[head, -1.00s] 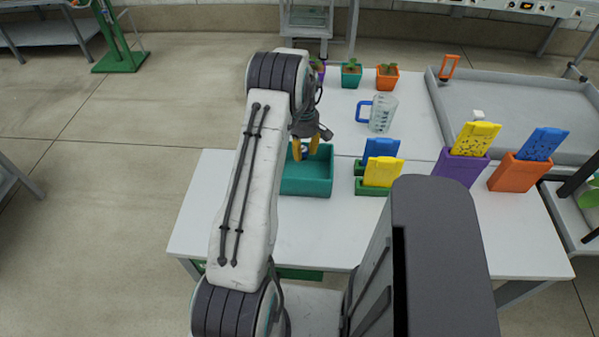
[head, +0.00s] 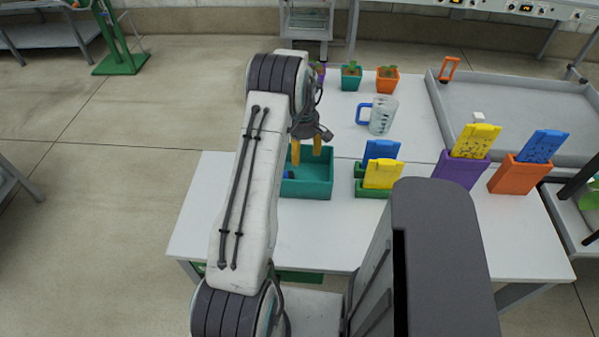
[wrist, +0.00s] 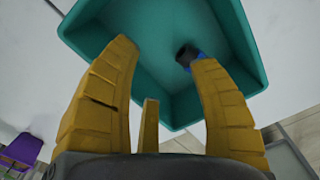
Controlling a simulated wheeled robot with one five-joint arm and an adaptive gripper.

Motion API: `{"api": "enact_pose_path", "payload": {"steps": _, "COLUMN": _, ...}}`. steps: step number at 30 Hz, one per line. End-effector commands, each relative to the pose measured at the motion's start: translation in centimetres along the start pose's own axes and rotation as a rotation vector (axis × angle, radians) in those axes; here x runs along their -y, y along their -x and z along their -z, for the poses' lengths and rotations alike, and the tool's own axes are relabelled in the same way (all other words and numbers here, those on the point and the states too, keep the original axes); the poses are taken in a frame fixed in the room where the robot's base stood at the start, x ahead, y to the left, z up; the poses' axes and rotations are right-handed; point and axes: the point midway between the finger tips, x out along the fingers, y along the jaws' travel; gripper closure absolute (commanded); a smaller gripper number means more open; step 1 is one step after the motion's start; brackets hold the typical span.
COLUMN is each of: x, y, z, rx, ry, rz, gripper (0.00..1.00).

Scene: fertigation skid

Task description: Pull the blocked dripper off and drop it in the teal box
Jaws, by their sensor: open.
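The teal box (head: 318,188) stands on the white table, and its inside fills the upper part of the wrist view (wrist: 90,35). My gripper (head: 306,152) is over the box with its yellow fingers pointing down. In the wrist view its fingers (wrist: 165,54) are spread apart with nothing between the tips. A small blue and black piece, which looks like the dripper (wrist: 186,55), shows inside the box beside the right fingertip, partly hidden by that finger. In the head view its blue part (head: 289,174) shows at the box's left side.
Green holders with blue and yellow cards (head: 382,174) stand right of the box. A measuring jug (head: 381,116) and small potted plants (head: 351,76) are behind. Purple (head: 457,170) and orange (head: 517,176) holders stand farther right, by a grey tray (head: 520,105). The table front is clear.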

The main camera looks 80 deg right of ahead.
Motion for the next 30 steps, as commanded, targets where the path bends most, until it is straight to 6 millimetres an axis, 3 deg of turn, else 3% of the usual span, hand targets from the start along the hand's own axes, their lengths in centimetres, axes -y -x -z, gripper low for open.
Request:
{"api": "enact_pose_path", "payload": {"steps": 18, "x": -0.1, "y": 9.4, "z": 0.0, "rx": -0.001, "ry": 0.0, "rz": -0.003, "gripper": 0.45}}
{"api": "enact_pose_path", "payload": {"steps": 30, "x": 0.0, "y": 11.3, "z": 0.0, "rx": 0.0, "ry": 0.0, "rz": -0.001, "gripper": 0.45}}
